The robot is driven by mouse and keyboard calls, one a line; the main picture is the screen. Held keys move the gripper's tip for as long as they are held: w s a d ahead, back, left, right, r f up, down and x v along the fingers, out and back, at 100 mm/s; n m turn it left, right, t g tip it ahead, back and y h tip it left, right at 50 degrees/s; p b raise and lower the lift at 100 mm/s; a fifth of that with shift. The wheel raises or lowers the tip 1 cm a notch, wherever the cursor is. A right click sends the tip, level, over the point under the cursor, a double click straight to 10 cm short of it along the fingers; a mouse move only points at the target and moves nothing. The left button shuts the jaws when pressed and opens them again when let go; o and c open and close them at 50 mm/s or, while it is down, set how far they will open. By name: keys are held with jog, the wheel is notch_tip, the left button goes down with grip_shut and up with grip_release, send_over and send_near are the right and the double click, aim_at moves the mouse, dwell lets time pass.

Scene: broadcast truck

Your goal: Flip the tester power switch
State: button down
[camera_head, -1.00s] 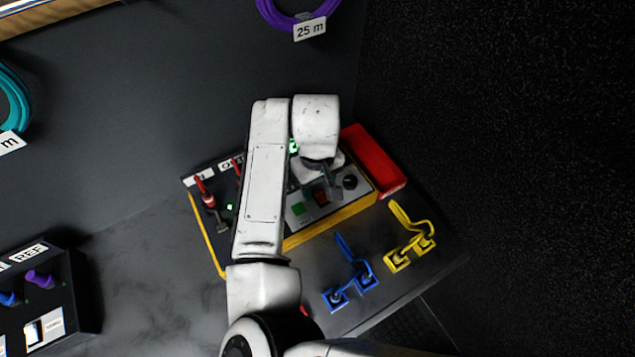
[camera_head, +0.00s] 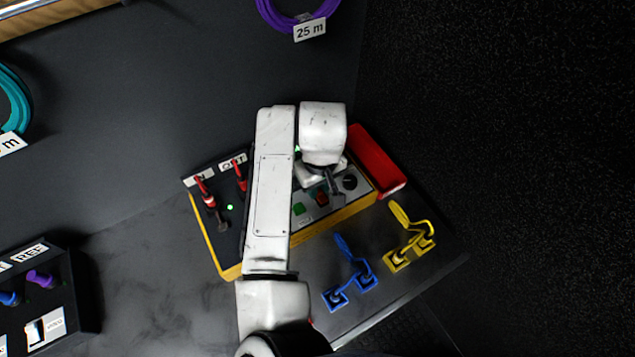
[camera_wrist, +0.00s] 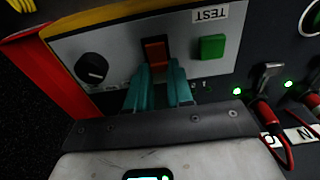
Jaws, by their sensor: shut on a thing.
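The tester is a dark box with yellow edges (camera_head: 333,231) and a red end (camera_head: 376,160). Its grey panel carries a red-orange rocker switch (camera_wrist: 156,52), which in the head view (camera_head: 322,199) is partly hidden by my gripper. A green button (camera_wrist: 211,46) marked TEST and a black knob (camera_wrist: 92,68) flank the switch. My gripper (camera_head: 337,190) reaches down over the panel. In the wrist view its teal fingers (camera_wrist: 161,78) are at the switch, their tips against its near end. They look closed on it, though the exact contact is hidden.
Red plugs (camera_head: 206,194) and lit green lamps sit at the tester's other end. A dark panel with purple and blue plugs (camera_head: 40,279) stands at left. The grey bench is clear between them.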

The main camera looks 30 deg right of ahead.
jog(key=shift+s+f+t+b, duration=0.15)
jog(key=shift+s+t+b, duration=0.2)
jog(key=shift+t+b, duration=0.65)
jog(key=shift+r+t, duration=0.25)
jog(key=shift+t, duration=0.25)
jog(key=c, duration=1)
grip_release()
jog(key=v, duration=1.1)
jog(key=shift+f, duration=0.1)
